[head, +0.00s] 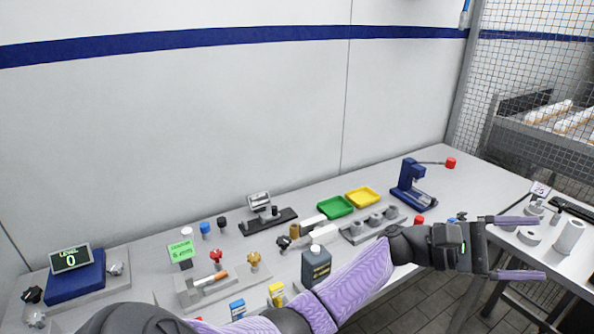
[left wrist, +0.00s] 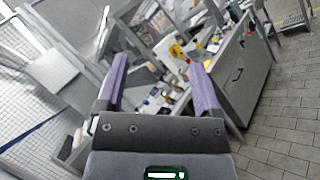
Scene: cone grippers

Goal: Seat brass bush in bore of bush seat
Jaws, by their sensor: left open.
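A small brass-coloured cylinder (head: 294,231), which looks like the brass bush, stands on the bench near the middle of the head view. A grey block with several round raised parts (head: 372,226) lies to its right; I cannot tell whether this is the bush seat, and no bore is clear. My left gripper (head: 541,247) is open and empty, far right of both, reaching past the bench's front edge. Its two purple fingers also show spread in the left wrist view (left wrist: 158,66). My right gripper is not in view.
A green tray (head: 335,207), a yellow tray (head: 362,197) and a blue press-like stand (head: 411,186) are at the back. A dark bottle (head: 316,264) stands near my left arm. A second table at right holds white rolls (head: 569,236). A mesh fence (head: 530,75) rises behind it.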

